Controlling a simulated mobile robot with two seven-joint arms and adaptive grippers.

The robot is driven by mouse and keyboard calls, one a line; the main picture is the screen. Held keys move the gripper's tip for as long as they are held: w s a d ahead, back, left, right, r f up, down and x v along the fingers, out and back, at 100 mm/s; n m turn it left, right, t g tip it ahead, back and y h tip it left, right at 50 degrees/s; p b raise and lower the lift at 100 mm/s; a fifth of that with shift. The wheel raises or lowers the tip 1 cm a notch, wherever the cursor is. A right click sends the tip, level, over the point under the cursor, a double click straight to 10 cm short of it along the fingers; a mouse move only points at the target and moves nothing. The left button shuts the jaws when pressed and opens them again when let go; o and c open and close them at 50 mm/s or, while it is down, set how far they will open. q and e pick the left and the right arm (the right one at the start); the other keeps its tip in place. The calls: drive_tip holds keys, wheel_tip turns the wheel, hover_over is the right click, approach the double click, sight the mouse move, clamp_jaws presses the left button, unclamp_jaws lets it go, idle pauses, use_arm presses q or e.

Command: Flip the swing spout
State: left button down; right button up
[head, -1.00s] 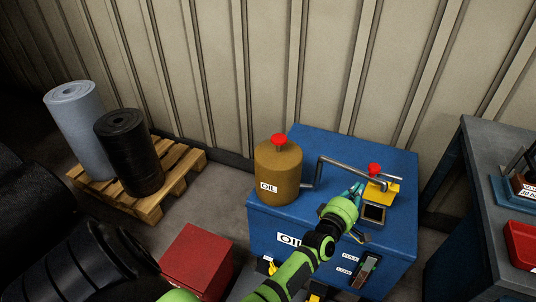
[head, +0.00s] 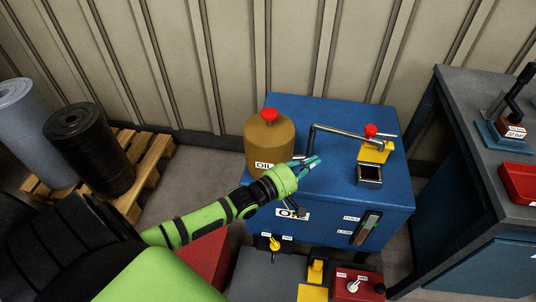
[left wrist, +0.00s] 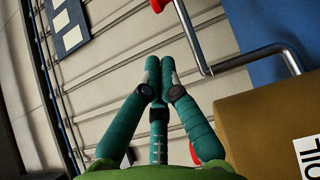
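The swing spout (head: 345,134) is a bent grey metal pipe on the blue oil cabinet. It rises beside the brown can, and its long arm reaches right to the yellow bracket (head: 372,153) below a red knob (head: 371,130). A dark-rimmed square opening (head: 369,175) sits in front of the bracket. My left gripper (head: 316,162) is above the cabinet top, right of the can and in front of the spout, apparently apart from it. In the left wrist view its teal fingertips (left wrist: 160,66) meet with nothing between them, and the spout (left wrist: 238,62) passes to their right. My right gripper is out of view.
The brown oil can (head: 268,138) with a red cap stands on the left of the blue cabinet (head: 338,192). A workbench (head: 462,100) stands at right, and a pallet (head: 150,184) with rolls at left. A ribbed wall is close behind. A gauge (head: 366,229) is on the cabinet front.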

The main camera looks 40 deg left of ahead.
use_arm(q)
drive_tip(key=s+a+b, duration=0.1)
drive_tip(key=s+a, duration=0.3)
drive_tip(key=a, duration=0.4)
drive_tip(key=shift+s+a+b, duration=0.4)
drive_tip(key=s+a+f+m+g+y, duration=0.15)
drive_tip(key=s+f, duration=0.25)
drive_tip(key=f, duration=0.5)
drive_tip(key=s+a+f+m+g+y, duration=0.1)
drive_tip(key=s+f+m+g+y, duration=0.15)
drive_tip(key=f, duration=0.75)
drive_tip(key=s+a+f+m+g+y, duration=0.1)
drive_tip(key=s+a+f+m+g, duration=0.1)
drive_tip(key=s+f, duration=0.5)
drive_tip(key=s+d+f+m+g, duration=0.3)
drive_tip(key=s+f, duration=0.3)
drive_tip(key=s, duration=0.3)
drive_tip(key=s+d+f+m+g, duration=0.3)
drive_tip(key=s+d+f+m, duration=0.1)
drive_tip(key=s+f, duration=0.3)
drive_tip(key=s+d+f+m+g, duration=0.3)
drive_tip(key=s+f, duration=0.4)
drive_tip(key=s, duration=0.5)
drive_tip(key=d+g, duration=0.1)
drive_tip(key=d, duration=0.1)
drive_tip(key=shift+d+m+y, duration=0.3)
drive_tip(key=shift+m+y, duration=0.1)
